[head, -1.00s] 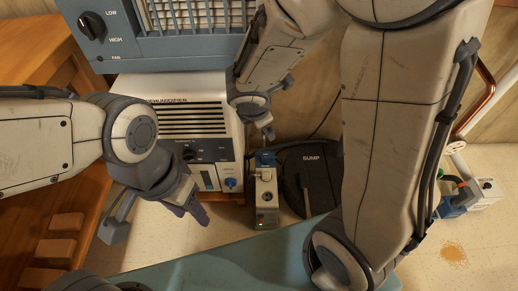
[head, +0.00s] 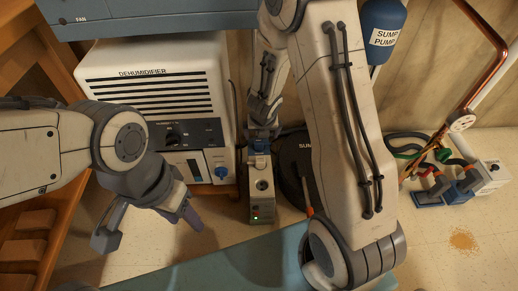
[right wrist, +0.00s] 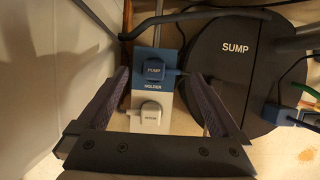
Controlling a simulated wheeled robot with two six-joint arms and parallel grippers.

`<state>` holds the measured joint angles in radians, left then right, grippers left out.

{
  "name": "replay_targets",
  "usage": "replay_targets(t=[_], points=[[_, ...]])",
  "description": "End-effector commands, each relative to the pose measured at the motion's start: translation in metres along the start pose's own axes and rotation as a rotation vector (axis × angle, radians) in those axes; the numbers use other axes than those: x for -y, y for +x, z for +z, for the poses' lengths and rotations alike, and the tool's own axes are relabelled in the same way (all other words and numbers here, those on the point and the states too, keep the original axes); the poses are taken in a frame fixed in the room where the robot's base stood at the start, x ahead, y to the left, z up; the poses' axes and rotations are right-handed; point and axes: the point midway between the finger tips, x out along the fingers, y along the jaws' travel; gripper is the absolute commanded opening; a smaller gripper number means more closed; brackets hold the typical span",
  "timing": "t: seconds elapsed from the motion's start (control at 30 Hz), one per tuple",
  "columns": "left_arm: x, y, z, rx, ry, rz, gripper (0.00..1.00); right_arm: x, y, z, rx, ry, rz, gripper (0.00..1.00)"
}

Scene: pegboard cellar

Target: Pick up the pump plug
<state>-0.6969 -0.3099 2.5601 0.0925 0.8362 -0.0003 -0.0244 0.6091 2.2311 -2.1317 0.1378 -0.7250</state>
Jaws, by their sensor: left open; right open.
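In the head view the plug (head: 260,147) shows small, just below my right gripper (head: 262,124). In the right wrist view the fingers of my right gripper (right wrist: 156,78) are open, one to each side of the plug, with nothing between them held. Whether they reach down to its height I cannot tell. My left gripper (head: 150,220) is open and empty, in front of the dehumidifier.
A white plug (right wrist: 150,112) sits in the strip in front of the blue one. The dark round SUMP lid (right wrist: 235,65) lies right of the strip. The dehumidifier (head: 160,95) stands left. Hoses and blue parts (head: 440,185) lie on the floor at right.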

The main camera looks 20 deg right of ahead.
Motion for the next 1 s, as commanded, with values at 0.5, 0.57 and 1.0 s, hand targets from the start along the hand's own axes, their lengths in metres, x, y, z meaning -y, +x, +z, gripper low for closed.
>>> replay_targets(t=[0.5,0.57,1.0], points=[[0.003,0.038,0.002,0.0,0.0,0.0,0.5,0.004,0.053,-0.005,0.001,0.002,0.0,1.0],[0.003,0.037,0.002,0.0,0.0,0.0,0.5,0.004,0.053,-0.005,0.001,0.002,0.0,1.0],[0.003,0.036,0.002,0.0,0.0,0.0,0.5,0.004,0.051,-0.005,0.0,0.001,0.001,0.07]])
